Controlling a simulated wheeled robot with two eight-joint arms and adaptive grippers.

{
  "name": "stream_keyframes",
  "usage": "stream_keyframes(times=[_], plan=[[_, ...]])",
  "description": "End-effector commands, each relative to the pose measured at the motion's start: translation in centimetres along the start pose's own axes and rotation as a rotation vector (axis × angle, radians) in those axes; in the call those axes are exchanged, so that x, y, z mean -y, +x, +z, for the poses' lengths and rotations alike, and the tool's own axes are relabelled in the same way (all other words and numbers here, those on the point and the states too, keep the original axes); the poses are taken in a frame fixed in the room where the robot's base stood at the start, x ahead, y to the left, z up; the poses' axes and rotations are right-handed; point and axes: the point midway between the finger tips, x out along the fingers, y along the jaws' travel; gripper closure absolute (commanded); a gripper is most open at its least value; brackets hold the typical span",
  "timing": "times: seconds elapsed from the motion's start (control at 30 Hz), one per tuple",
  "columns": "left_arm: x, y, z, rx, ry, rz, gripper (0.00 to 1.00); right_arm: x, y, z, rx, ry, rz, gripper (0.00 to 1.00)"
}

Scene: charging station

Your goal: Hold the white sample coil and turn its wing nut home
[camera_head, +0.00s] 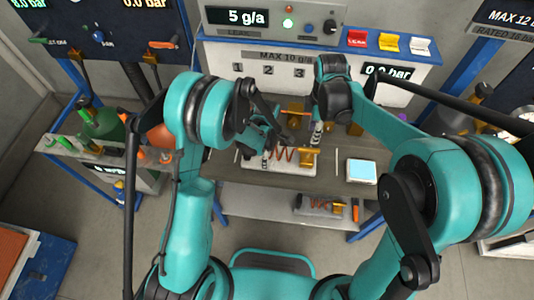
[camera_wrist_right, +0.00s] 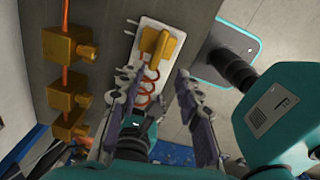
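The white sample coil lies on the bench; its white base plate (camera_head: 302,170) carries a copper spiral (camera_head: 284,155) and a brass block (camera_head: 308,158). In the right wrist view the plate (camera_wrist_right: 144,42), spiral (camera_wrist_right: 150,88) and brass block (camera_wrist_right: 157,48) show beyond my fingers.
Brass fittings (camera_wrist_right: 70,48) on an orange pipe stand beside the coil. A panel with numbered ports (camera_head: 270,71) rises behind the bench. A small light-blue-screened device (camera_head: 362,171) lies right of the coil. Another coil (camera_head: 318,205) sits on the lower shelf.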

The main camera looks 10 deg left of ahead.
Motion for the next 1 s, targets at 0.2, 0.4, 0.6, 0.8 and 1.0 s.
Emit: stream_keyframes(times=[0.2, 0.4, 0.6, 0.8, 1.0], plan=[[0.0, 0.4, 0.0, 0.001, 0.001, 0.000, 0.59, 0.0, 0.2, 0.0, 0.000, 0.001, 0.000, 0.64], [0.0, 0.4, 0.1, 0.001, 0.001, 0.001, 0.58, 0.0, -2.1, 0.0, 0.000, 0.121, 0.000, 0.64], [0.0, 0.4, 0.1, 0.001, 0.001, 0.001, 0.59, -0.1, -1.1, 0.0, 0.000, 0.142, 0.000, 0.64], [0.0, 0.4, 0.1, 0.001, 0.001, 0.001, 0.58, -0.1, 2.8, 0.0, 0.000, 0.141, 0.000, 0.64], [0.0, 0.4, 0.1, 0.001, 0.001, 0.001, 0.58, 0.0, 6.8, 0.0, 0.000, 0.141, 0.000, 0.64]])
